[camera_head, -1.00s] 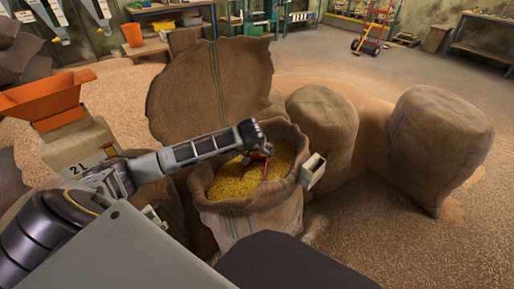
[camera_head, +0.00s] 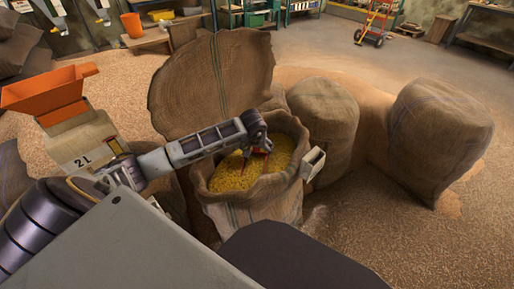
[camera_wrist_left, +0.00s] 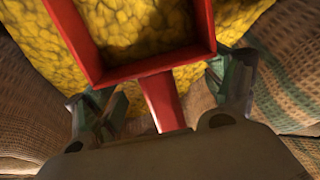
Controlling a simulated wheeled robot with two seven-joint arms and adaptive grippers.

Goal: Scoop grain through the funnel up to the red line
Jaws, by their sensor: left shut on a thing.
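An open burlap sack (camera_head: 262,212) full of yellow grain (camera_head: 236,176) stands in the middle of the head view. My left gripper (camera_head: 258,150) is over the sack's mouth, shut on the handle of a red scoop (camera_wrist_left: 165,72). In the left wrist view, the scoop's rectangular rim frames yellow grain; I cannot tell how much of it lies in the scoop. In the head view the arm mostly hides the scoop. An orange funnel (camera_head: 48,90) sits on top of a pale container (camera_head: 78,150) marked 2 L at the left. I cannot make out the red line. My right gripper is not in view.
A small whitish box (camera_head: 313,163) is at the sack's right rim. Full sacks stand behind (camera_head: 325,120) and at the right (camera_head: 437,140). A large round burlap piece (camera_head: 210,85) rises behind the open sack. Loose grain covers the floor.

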